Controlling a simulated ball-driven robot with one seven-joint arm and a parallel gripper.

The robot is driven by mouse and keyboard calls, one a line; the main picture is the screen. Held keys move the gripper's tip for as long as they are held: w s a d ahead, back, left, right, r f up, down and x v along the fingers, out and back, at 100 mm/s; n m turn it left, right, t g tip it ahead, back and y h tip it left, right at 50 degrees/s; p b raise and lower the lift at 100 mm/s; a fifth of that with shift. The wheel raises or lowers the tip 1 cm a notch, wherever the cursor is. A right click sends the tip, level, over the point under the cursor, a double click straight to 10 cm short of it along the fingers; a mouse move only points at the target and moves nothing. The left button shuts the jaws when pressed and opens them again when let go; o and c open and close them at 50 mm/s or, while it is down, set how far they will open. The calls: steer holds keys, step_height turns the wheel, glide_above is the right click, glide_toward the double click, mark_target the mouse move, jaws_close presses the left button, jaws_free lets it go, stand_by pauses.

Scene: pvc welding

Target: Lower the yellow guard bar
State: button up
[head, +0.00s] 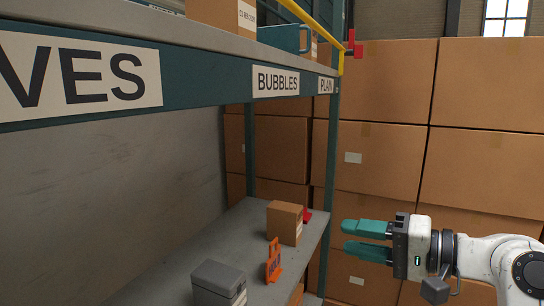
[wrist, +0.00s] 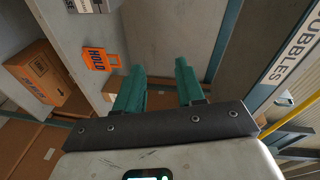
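The yellow guard bar (head: 306,20) runs along the front of the upper shelf at the top of the head view. It slopes down to the right and bends down near the shelf's end post. A red piece (head: 354,46) sits beside that bend. The bar also shows in the wrist view as a yellow strip (wrist: 294,137) at the lower right. My gripper (head: 346,236) has two teal fingers and is well below the bar, right of the lower shelf. In the wrist view my gripper (wrist: 160,68) has its fingers apart with nothing between them.
The upper shelf edge (head: 210,87) carries labels. The lower shelf (head: 235,225) holds a cardboard box (head: 284,222), an orange HOLD sign (head: 273,261) and a grey box (head: 219,281). Stacked cartons (head: 385,80) fill the background. A teal post (head: 332,150) stands left of my gripper.

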steer(key=s+a+r+n+g+y+p, duration=0.1)
steer(key=s+r+n+g+y, duration=0.15)
steer(key=r, duration=0.95)
steer(key=s+a+r+n+g+y+p, duration=0.1)
steer(key=s+r+g, duration=0.25)
steer(key=r, duration=0.85)
steer(key=s+a+r+n+g+y+p, duration=0.15)
steer(key=s+r, duration=0.25)
steer(key=r, duration=0.7)
steer(key=shift+g+y, duration=0.3)
steer(key=shift+g, duration=0.25)
steer(key=shift+s+a+r+p, duration=0.15)
steer(key=shift+a+r+p, duration=0.3)
steer(key=shift+a, duration=1.35)
steer(key=shift+s+a+r+p, duration=0.2)
steer(key=shift+a+r+p, duration=0.3)
steer(key=shift+a, duration=1.25)
steer(key=shift+s+a+r+p, duration=0.15)
steer(key=shift+a+r+p, duration=0.3)
steer(key=shift+a, duration=1.35)
jaws_close()
steer(key=shift+f, duration=0.1)
